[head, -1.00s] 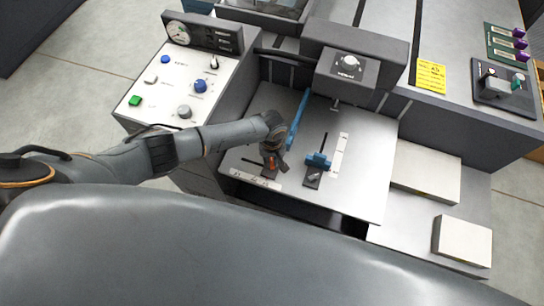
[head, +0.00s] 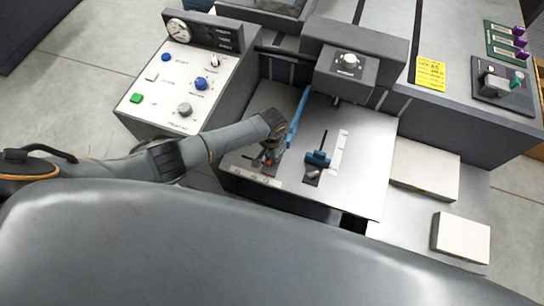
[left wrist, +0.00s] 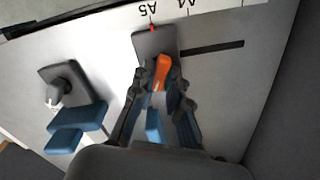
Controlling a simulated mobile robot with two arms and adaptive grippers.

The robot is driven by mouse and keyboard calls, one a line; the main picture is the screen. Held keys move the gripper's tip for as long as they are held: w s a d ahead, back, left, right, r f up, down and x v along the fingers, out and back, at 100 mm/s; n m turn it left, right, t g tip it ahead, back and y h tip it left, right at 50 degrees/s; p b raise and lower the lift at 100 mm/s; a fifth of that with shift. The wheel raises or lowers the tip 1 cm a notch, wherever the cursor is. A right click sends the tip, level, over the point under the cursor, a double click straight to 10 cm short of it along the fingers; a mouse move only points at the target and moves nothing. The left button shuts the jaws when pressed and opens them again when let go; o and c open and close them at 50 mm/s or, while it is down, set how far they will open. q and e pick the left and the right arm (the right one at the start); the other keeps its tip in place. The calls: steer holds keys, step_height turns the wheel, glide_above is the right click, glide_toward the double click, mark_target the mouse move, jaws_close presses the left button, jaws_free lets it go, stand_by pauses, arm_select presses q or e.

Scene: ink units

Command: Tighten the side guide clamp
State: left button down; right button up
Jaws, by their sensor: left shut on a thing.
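The side guide clamp is a small orange lever (left wrist: 162,68) on a dark grey block (left wrist: 155,42) in the left wrist view. The block's red pointer (left wrist: 152,28) stands at the A5 mark of the printed scale (left wrist: 170,12). My left gripper (left wrist: 161,84) is shut on the orange lever, one finger on each side. Part of the blue side guide (left wrist: 154,126) shows between the fingers. In the head view my left gripper (head: 270,158) is low over the front left of the metal tray (head: 365,195) and mostly hides the clamp; the long blue guide (head: 299,112) stands behind it.
A second blue stop (head: 317,158) with a grey knob sits in a slot to the right. A control panel (head: 150,105) with buttons and knobs stands at left, a grey feed head (head: 345,75) behind. Pale blocks (head: 425,168) lie at right.

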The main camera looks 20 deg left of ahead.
arm_select(q)
steer(key=shift+m, duration=1.6)
steer(key=c, duration=1.3)
jaws_free()
step_height(320, 180, up, 12)
steer(key=shift+r, duration=0.1)
